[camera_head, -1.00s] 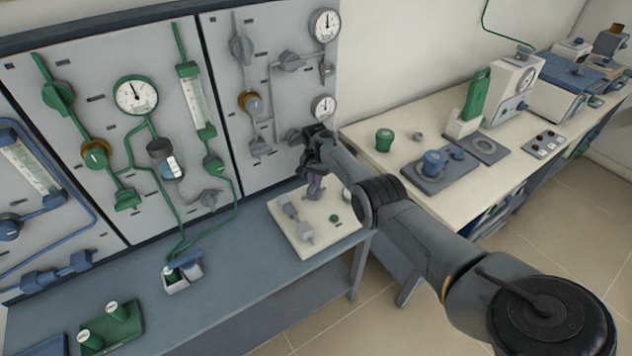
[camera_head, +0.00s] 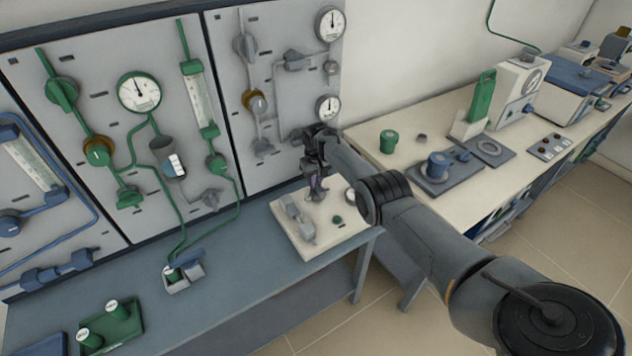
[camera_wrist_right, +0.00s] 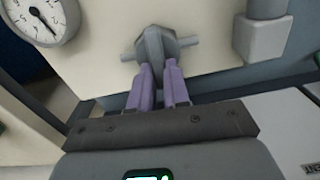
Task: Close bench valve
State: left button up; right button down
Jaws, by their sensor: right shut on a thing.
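The bench valve (camera_wrist_right: 157,47) is a small grey faceted body with a thin rod running crosswise, seen on a cream plate in the wrist view. My right gripper (camera_wrist_right: 161,72) has its two purple fingers on either side of the valve's near part and is shut on it. In the head view the right gripper (camera_head: 317,187) points down at the back of the cream plate (camera_head: 330,240) on the blue-grey bench, and hides most of the valve there. My left gripper is not in view.
Grey fittings (camera_head: 300,218) and a small green knob (camera_head: 337,219) are on the cream plate. A round gauge (camera_wrist_right: 40,18) is close to the left of the valve in the wrist view. The upright panel (camera_head: 275,90) with pipes and gauges stands behind.

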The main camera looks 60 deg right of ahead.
jog(key=shift+n, duration=0.6)
jog(key=c, duration=1.1)
grip_release()
jog(key=shift+r, duration=0.15)
jog(key=shift+r+p, duration=0.25)
jog(key=shift+p, duration=0.05)
notch_tip(320, 180, up, 10)
jog(key=p, duration=0.6)
